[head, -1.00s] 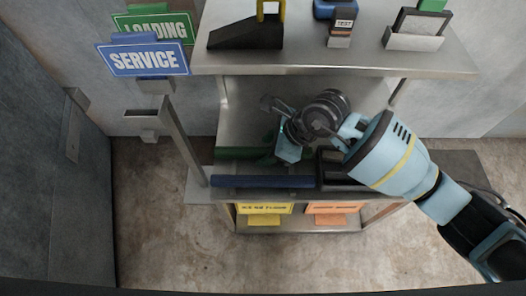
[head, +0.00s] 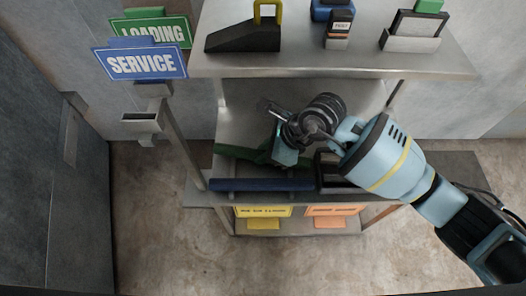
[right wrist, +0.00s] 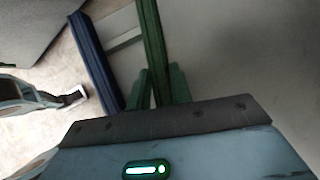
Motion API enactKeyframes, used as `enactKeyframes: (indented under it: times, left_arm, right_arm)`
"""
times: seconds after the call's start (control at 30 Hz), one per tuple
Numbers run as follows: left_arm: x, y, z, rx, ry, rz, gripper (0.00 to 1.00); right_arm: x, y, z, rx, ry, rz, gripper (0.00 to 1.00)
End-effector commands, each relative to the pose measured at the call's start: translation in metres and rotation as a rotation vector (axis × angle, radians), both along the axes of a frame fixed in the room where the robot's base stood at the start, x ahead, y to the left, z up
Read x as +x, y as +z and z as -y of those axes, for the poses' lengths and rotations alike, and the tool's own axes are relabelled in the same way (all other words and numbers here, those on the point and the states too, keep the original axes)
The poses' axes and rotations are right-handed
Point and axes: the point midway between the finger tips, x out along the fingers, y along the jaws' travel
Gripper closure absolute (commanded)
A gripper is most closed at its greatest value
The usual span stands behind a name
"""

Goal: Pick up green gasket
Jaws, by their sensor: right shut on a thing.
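The green gasket (head: 236,152) is a long dark green strip over the middle shelf of the steel rack, behind the blue gasket (head: 262,185). My right gripper (head: 274,155) reaches in from the right and is shut on the green gasket near its right part. The right wrist view shows the green gasket (right wrist: 151,40) between my two green fingers (right wrist: 159,88), with the blue gasket (right wrist: 97,62) apart from it on the left. I cannot tell whether the green gasket touches its support. My left gripper is not in view.
The rack's top shelf (head: 350,62) overhangs the arm and holds a black wedge (head: 243,38) and a TEST device (head: 339,27). A black tray (head: 338,180) lies right of the blue gasket. A SERVICE sign (head: 143,64) stands left. Yellow (head: 263,211) and orange signs (head: 333,211) are below.

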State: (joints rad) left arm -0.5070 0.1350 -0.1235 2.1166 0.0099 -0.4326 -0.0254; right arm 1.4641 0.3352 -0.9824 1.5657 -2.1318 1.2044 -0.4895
Motion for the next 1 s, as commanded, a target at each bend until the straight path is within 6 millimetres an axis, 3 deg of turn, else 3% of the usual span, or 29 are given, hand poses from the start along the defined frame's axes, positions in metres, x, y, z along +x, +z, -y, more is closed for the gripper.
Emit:
enactKeyframes:
  times: [0.23, 0.43, 0.8, 1.0]
  left_arm:
    - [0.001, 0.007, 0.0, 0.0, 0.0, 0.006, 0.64]
    - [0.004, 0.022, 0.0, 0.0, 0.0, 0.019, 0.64]
    - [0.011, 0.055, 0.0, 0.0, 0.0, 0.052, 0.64]
    - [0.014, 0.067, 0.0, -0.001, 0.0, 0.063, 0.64]
  right_arm:
    - [0.0, 0.014, 0.0, 0.0, 0.001, 0.003, 1.0]
    - [0.001, 0.043, 0.0, 0.0, 0.001, 0.006, 1.0]
    - [-0.09, 0.048, -0.025, 0.002, 0.005, 0.001, 1.0]
    - [-0.128, 0.05, -0.036, 0.002, 0.002, 0.001, 1.0]
